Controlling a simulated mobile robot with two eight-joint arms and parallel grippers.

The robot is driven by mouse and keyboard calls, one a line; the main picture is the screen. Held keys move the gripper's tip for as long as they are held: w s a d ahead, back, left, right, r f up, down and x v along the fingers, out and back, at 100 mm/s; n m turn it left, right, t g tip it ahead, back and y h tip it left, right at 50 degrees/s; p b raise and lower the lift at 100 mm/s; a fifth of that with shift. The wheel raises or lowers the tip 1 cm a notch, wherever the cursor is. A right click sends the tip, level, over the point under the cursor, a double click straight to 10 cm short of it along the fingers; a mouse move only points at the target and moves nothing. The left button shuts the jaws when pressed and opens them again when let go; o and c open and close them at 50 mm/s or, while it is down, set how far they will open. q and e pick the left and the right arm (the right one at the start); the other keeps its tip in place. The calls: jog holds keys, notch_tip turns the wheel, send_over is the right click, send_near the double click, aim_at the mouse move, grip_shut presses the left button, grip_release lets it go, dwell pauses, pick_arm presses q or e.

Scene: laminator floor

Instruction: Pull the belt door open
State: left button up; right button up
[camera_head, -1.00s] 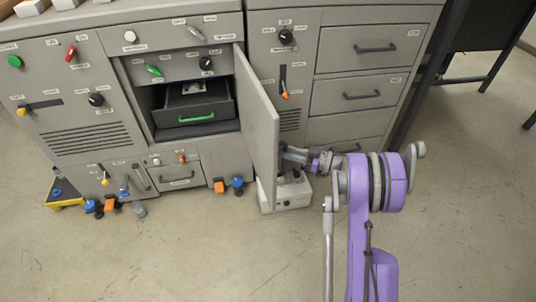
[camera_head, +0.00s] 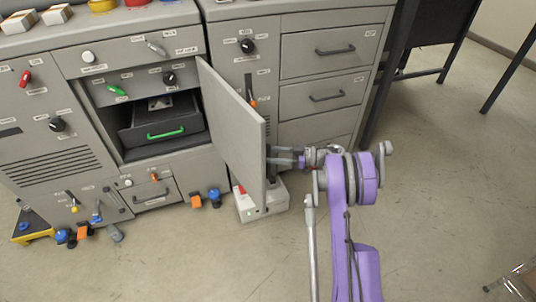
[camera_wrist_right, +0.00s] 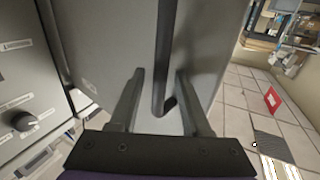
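The belt door (camera_head: 232,132) is a grey panel standing well open, swung out from the right side of its compartment in the head view. It fills much of the right wrist view (camera_wrist_right: 105,45). A dark bar-like handle (camera_wrist_right: 163,60) runs down its outer face. My right gripper (camera_head: 272,160) is at the door's outer face. In the right wrist view its fingers (camera_wrist_right: 158,100) are spread apart on both sides of the handle, with visible gaps. My left gripper is not in view.
The open compartment holds a dark drawer (camera_head: 140,130) with a green handle. A white box (camera_head: 275,200) sits on the floor below the door. Drawers (camera_head: 330,50) stand right of the door. A table leg (camera_head: 398,70) is further right.

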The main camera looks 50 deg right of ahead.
jog(key=shift+r, duration=0.1)
jog(key=shift+s+d, duration=0.15)
jog(key=shift+s, duration=0.05)
jog(key=p+v, duration=0.1)
jog(key=v, duration=0.9)
jog(key=shift+s, duration=0.15)
jog(key=shift+d, duration=0.1)
